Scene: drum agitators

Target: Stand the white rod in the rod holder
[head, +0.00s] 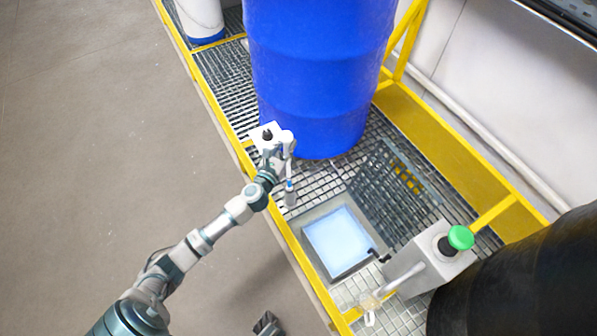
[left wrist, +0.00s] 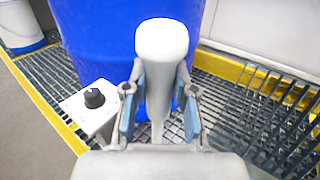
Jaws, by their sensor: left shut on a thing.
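My left gripper (head: 284,158) is shut on the white rod, beside the blue drum and above the grating. In the left wrist view the white rod (left wrist: 160,62) stands roughly upright between the two fingers (left wrist: 160,108), its thick rounded end up and its thinner part running down between the blue-grey pads. Its rounded top (head: 287,137) also shows in the head view. A small grey and blue piece (head: 291,195) shows just below the gripper; I cannot tell whether it belongs to the rod. I cannot make out the rod holder with certainty. My right gripper does not show clearly.
The blue drum (head: 318,70) stands close behind the gripper. A white box with a black knob (head: 267,133) is beside it. A lit square panel (head: 338,243) lies in the grating. A grey box with a green button (head: 460,238) and a dark drum (head: 530,280) are at right. Yellow rails edge the platform.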

